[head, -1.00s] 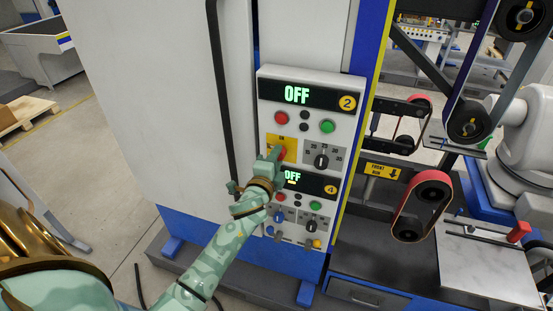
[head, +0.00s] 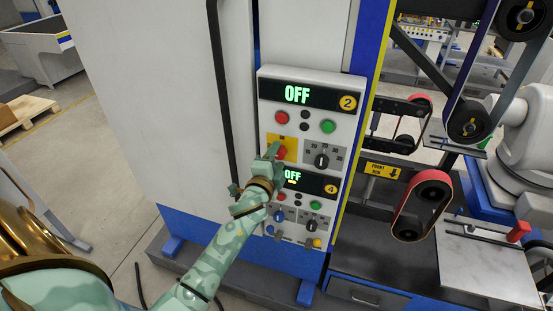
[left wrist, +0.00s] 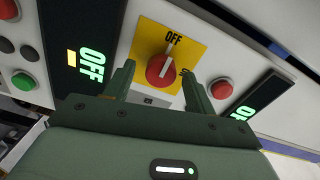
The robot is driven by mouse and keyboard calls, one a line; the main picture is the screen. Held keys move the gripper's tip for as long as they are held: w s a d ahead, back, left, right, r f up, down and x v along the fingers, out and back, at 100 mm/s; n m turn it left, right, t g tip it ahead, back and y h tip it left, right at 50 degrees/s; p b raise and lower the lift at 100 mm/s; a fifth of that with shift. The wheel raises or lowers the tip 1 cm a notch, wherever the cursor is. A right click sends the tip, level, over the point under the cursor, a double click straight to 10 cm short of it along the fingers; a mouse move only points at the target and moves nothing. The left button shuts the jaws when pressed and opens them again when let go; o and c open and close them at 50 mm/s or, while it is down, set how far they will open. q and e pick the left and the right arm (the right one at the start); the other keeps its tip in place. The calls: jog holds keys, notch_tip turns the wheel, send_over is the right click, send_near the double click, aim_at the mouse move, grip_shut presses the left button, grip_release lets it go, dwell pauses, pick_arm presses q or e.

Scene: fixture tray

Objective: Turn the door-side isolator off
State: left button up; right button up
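The isolator is a red rotary knob (left wrist: 160,70) with a white pointer line on a yellow plate (left wrist: 185,40). The plate reads OFF above the knob and ON to its right in the left wrist view. The pointer appears to lean up toward OFF. In the head view the yellow plate (head: 291,143) sits on the upper panel, marked 2, with the knob partly behind my left gripper (head: 270,155). In the left wrist view my left gripper (left wrist: 158,72) is open, its fingers on either side of the knob; I cannot tell whether they touch it. My right gripper is not in view.
The upper display (head: 310,96) and the lower display (head: 308,180) both read OFF. A black selector (head: 321,161) is right of the yellow plate. A vertical black handle (head: 222,100) stands left of the panels. A belt machine (head: 422,205) is at right.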

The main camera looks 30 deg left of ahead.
pick_arm(q)
jog(key=b+v, duration=0.1)
jog(key=v, duration=1.5)
jog(key=shift+s+b, duration=0.2)
jog(key=shift+b, duration=0.1)
jog(key=shift+f, duration=0.1)
